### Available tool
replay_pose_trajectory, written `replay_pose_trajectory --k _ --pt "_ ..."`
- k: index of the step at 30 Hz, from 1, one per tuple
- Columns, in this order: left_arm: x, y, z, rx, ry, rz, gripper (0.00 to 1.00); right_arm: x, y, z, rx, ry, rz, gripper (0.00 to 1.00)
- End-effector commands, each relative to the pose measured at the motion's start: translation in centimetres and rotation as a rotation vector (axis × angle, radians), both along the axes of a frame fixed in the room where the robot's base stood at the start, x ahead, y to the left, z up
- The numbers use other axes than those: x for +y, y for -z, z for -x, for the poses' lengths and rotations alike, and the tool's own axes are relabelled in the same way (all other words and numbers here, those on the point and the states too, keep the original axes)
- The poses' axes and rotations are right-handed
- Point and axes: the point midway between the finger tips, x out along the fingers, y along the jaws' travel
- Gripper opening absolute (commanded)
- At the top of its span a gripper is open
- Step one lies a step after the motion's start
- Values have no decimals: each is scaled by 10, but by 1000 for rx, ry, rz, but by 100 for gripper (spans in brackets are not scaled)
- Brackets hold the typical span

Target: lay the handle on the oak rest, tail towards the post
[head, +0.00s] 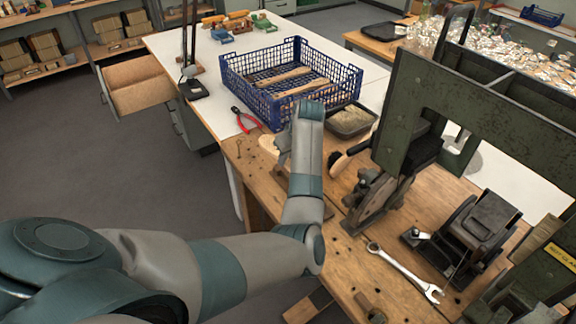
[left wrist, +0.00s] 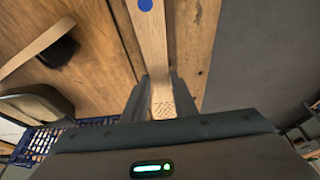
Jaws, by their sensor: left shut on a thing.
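My left gripper (head: 283,152) is low over the wooden bench, partly hidden behind my own forearm in the head view. In the left wrist view its two fingers (left wrist: 161,92) are shut on the pale wooden handle (left wrist: 154,50). Small holes show in the handle between the fingers, and a blue dot marks it farther out, near the top edge of that view. The handle's far end is cut off there. In the head view a pale rounded piece (head: 268,144) shows beside the gripper, probably the handle's holed end. I cannot pick out the oak rest or the post. My right gripper is not seen.
A brush (head: 352,154) lies right of my forearm, near a dark tray (head: 350,121). A blue crate (head: 262,100) with wooden pieces stands behind, red pliers (head: 243,121) beside it. A dark green press (head: 405,105) and a wrench (head: 408,272) are to the right.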

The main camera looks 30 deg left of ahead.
Motion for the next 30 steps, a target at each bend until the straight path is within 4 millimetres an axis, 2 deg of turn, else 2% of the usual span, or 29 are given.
replay_pose_trajectory --k 10,22,23,25,30 --pt "0 34 1 2 1 0 1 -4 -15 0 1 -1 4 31" --pt "0 40 1 0 0 1 1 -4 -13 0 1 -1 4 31" --pt "0 41 1 1 0 1 28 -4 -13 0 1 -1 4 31" --pt "0 40 1 1 0 1 44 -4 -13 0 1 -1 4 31" --pt "0 40 1 1 0 1 44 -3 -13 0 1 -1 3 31"
